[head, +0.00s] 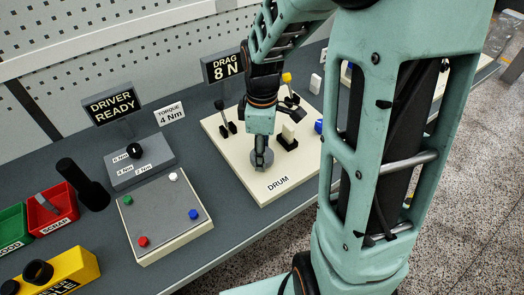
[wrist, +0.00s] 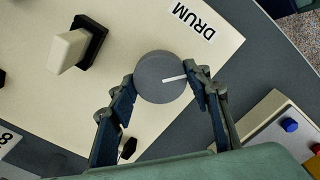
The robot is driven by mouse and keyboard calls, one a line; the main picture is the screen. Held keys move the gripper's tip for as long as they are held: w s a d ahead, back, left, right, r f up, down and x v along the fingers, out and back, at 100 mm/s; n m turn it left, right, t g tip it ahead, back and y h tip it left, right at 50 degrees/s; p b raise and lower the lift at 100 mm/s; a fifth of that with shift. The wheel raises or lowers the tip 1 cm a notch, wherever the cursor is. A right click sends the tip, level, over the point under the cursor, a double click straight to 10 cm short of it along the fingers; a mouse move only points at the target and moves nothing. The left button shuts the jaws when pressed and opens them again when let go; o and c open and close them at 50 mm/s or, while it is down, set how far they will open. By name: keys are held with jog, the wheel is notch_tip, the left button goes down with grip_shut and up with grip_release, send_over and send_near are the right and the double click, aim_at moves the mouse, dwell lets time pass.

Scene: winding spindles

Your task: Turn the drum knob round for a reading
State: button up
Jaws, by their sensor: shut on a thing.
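The drum knob (wrist: 160,80) is a round dark grey disc with a white pointer line, on a cream panel (head: 256,185) labelled DRUM. In the wrist view the white line points right and slightly up, towards the right finger. My gripper (wrist: 160,88) is shut on the knob, with one finger at each side of it. In the head view my gripper (head: 260,158) comes down on the knob from above and hides part of it. A sign (head: 223,65) behind the panel reads DRAG 8 N.
A cream lever switch (head: 289,135) stands close to the knob on the same panel. Black levers (head: 222,112) and a yellow knob are farther back. Left are a panel with coloured buttons (head: 160,215), a driver stand (head: 140,168), a red SCRAP bin (head: 52,210) and a yellow box.

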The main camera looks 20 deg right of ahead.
jog(key=m, duration=0.4)
jog(key=shift+m, duration=0.3)
jog(key=m, duration=0.3)
jog(key=shift+m, duration=0.3)
jog(key=m, duration=0.4)
jog(key=shift+m, duration=0.3)
jog(key=m, duration=0.3)
jog(key=shift+m, duration=0.3)
jog(key=m, duration=0.4)
jog(key=shift+r, duration=0.1)
jog(key=m+p, duration=0.1)
jog(key=m, duration=0.3)
jog(key=m+p, duration=0.1)
jog(key=m, duration=0.2)
jog(key=shift+m, duration=0.3)
jog(key=shift+m+p, duration=0.95)
jog(key=shift+m, duration=0.95)
